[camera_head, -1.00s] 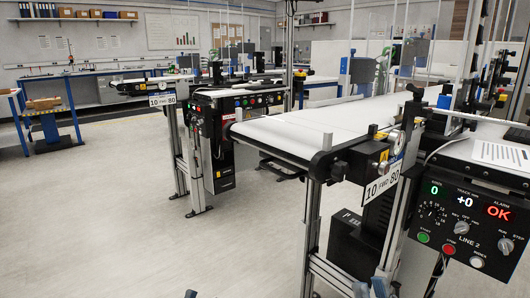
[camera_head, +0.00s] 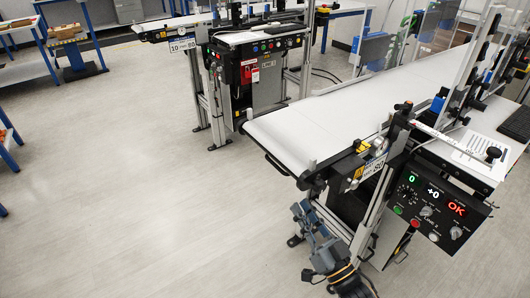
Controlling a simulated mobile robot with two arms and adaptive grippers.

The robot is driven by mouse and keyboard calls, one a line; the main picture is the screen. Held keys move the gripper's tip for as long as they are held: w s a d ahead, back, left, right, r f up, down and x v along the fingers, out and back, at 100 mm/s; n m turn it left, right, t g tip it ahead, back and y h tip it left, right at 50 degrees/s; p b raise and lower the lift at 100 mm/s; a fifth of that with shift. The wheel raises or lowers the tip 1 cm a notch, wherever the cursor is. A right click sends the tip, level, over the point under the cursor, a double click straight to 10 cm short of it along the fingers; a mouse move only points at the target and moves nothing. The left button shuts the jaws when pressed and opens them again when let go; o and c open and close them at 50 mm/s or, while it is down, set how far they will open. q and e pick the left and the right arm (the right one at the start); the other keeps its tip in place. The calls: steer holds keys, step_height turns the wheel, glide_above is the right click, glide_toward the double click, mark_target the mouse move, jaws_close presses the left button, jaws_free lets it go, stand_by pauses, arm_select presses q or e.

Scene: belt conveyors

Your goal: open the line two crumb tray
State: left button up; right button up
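The line two conveyor has a white belt (camera_head: 345,118) and a black control panel (camera_head: 432,208) marked LINE 2, with a red OK. A dark loop-like bar (camera_head: 277,164) juts out below the belt's left end. It may be the crumb tray's handle, but the tray itself cannot be made out. My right gripper (camera_head: 301,207) is grey and points up from the bottom of the view, in front of the conveyor's leg. Its two fingertips look slightly apart, with nothing between them. It is below and to the right of the bar, apart from it. My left gripper is not in view.
Another conveyor (camera_head: 255,38) with its own panel and a red box stands behind to the left. Blue-framed benches (camera_head: 70,47) stand at the far left. The grey floor (camera_head: 130,190) left of line two is clear. Metal legs stand close by my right gripper.

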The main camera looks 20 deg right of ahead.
mark_target(275, 165)
steer(key=p+x, duration=0.1)
steer(key=x, duration=1.2)
steer(key=shift+w+a+p, duration=0.1)
steer(key=shift+w+p, duration=0.25)
steer(key=shift+p, duration=0.05)
steer(key=shift+r, duration=0.1)
jaws_close()
